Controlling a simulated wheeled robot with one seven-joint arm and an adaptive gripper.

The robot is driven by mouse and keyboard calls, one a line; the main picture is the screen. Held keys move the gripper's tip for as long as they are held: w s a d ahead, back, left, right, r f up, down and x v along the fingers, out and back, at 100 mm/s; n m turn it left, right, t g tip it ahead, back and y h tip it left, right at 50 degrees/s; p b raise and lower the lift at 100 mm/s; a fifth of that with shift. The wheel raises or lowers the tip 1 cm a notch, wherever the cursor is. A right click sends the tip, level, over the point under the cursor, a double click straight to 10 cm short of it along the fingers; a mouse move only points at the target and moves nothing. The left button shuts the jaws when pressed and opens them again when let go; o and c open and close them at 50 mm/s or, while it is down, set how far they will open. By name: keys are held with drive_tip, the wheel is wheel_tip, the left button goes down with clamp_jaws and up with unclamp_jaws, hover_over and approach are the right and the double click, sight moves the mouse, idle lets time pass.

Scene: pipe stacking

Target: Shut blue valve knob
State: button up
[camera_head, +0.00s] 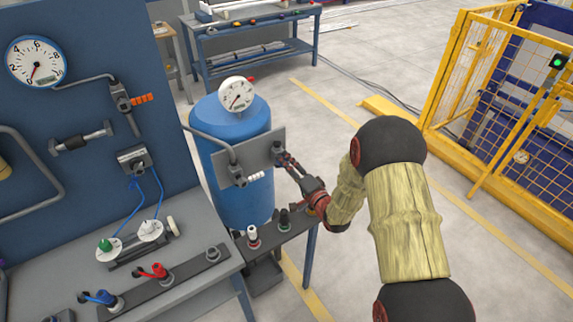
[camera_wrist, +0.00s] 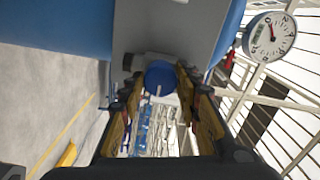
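The round blue valve knob (camera_wrist: 160,77) shows in the wrist view, in front of the grey plate (camera_wrist: 190,30). My gripper (camera_wrist: 159,84) points at it, with one finger on each side. The fingers are apart; the right fingertip is very near the knob's edge, and I cannot tell whether it touches. In the head view my gripper (camera_head: 283,160) is at the right side of the grey plate (camera_head: 255,153) on the blue tank (camera_head: 238,125). The knob is hidden there behind my fingers.
A pressure gauge (camera_head: 237,93) tops the tank; another gauge (camera_head: 36,62) is on the blue panel at left. The bench (camera_head: 190,292) holds several knobs. Yellow fencing (camera_head: 500,100) stands at right; the floor between is open.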

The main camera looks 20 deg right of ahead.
drive_tip(key=o, duration=0.3)
drive_tip(key=shift+o, duration=0.2)
drive_tip(key=shift+s, duration=0.1)
drive_tip(key=v, duration=1.1)
drive_tip(key=shift+s, duration=0.35)
drive_tip(key=shift+d, duration=0.1)
